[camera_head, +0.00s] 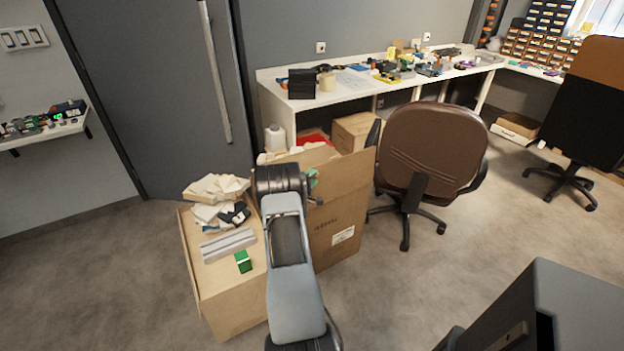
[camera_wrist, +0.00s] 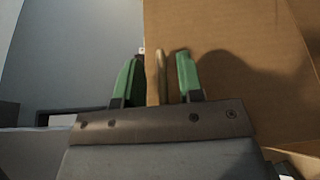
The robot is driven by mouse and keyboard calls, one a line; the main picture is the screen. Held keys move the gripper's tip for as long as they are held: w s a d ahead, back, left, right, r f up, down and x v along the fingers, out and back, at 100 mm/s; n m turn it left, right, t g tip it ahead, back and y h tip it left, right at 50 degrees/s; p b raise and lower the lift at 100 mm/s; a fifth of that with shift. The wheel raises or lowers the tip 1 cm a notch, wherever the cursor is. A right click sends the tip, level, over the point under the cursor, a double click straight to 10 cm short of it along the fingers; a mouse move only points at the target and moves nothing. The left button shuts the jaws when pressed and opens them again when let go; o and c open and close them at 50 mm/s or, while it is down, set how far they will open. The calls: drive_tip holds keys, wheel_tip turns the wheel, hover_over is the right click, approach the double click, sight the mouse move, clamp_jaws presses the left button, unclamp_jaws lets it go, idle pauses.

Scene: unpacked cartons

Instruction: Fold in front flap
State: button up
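The brown cardboard carton (camera_head: 335,222) stands on the floor beside the desk, with printing and a white label on its near side. An upright flap (camera_head: 345,172) rises along its near side. My gripper (camera_head: 311,179) is at the carton's top, partly hidden by my own arm. In the wrist view, the green fingers of my gripper (camera_wrist: 157,68) are apart, one on each side of a thin cardboard edge (camera_wrist: 161,80). Gaps show between the edge and both fingers. A broad cardboard panel (camera_wrist: 225,50) fills the right behind them. Much of the carton's opening is hidden.
A lighter box (camera_head: 228,290) holding white pieces, grey bars and a green block (camera_head: 243,261) stands left of the carton. A brown office chair (camera_head: 432,150) is close on the right. The white desk (camera_head: 335,97) stands behind. Open floor (camera_head: 440,285) lies at the front right.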

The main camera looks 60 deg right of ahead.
drive_tip(key=w+a, duration=0.1)
drive_tip(key=a, duration=1.2)
drive_tip(key=shift+w+a+r+p, duration=0.2)
drive_tip(key=shift+a+r+p, duration=0.15)
drive_tip(key=shift+p, duration=0.05)
